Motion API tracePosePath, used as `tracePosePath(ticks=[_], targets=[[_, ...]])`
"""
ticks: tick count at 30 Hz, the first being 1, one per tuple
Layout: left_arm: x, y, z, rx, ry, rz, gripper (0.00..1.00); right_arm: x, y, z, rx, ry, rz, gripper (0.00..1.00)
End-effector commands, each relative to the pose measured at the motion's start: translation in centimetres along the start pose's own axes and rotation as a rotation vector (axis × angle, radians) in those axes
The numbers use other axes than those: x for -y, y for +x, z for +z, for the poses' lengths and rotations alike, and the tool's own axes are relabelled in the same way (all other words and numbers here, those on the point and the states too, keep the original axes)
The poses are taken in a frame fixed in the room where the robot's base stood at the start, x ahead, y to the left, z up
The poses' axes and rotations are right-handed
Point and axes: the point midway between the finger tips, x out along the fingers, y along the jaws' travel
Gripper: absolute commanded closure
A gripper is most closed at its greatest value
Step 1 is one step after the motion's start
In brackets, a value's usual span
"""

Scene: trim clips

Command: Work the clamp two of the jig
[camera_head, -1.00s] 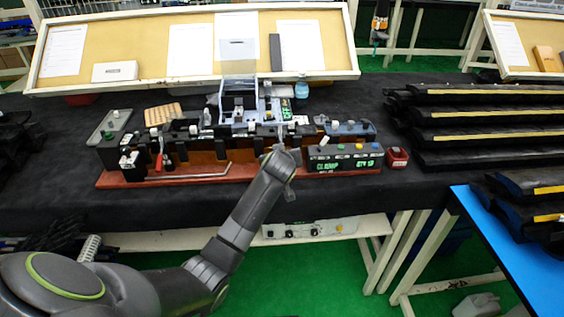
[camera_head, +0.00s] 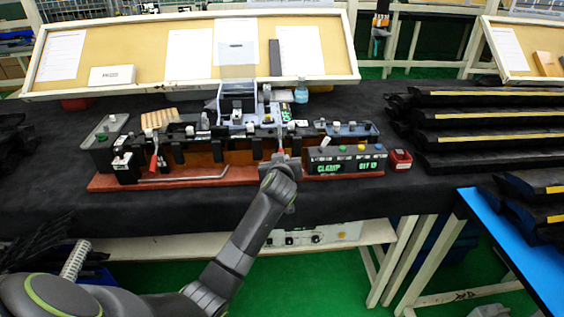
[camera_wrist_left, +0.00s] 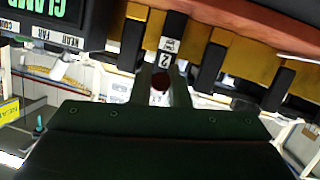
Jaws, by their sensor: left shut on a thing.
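The jig has a long red-brown base (camera_head: 205,180) carrying a row of black clamps. My left gripper (camera_head: 282,160) is at the jig's front, right of its middle, just left of the control box. In the left wrist view my left gripper's fingers (camera_wrist_left: 160,88) are shut on a red handle (camera_wrist_left: 160,80), beside a black block marked 2 (camera_wrist_left: 166,57). That is clamp two; most of its handle is hidden between the fingers. Another red handle (camera_head: 154,160) stands at the jig's left end. My right gripper is not in view.
The control box (camera_head: 345,161) has a green display reading CLAMP and coloured buttons. A small red box (camera_head: 400,160) stands right of it. Black trim parts (camera_head: 485,115) are stacked at the right.

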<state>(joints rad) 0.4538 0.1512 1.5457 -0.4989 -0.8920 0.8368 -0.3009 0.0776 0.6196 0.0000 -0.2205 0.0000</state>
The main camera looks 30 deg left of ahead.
Motion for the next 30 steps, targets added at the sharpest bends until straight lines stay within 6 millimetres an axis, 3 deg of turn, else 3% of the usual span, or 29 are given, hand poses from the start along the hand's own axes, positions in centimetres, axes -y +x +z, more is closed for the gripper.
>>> tracePosePath(ticks=[2, 3, 8, 20, 30], targets=[[-0.1, 0.0, -0.4, -0.01, 0.002, 0.003, 1.0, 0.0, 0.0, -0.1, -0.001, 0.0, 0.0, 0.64], [-0.1, 0.0, -0.4, -0.01, 0.002, 0.003, 0.82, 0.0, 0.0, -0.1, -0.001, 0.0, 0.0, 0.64], [0.0, 0.0, -0.3, -0.006, 0.001, 0.002, 0.63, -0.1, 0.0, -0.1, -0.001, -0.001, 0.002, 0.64], [-0.1, -0.6, -0.1, -0.003, -0.001, 0.002, 0.63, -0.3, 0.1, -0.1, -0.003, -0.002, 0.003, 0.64], [-0.1, -5.2, 0.1, -0.003, -0.003, 0.003, 0.63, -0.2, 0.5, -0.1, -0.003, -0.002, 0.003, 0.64]])
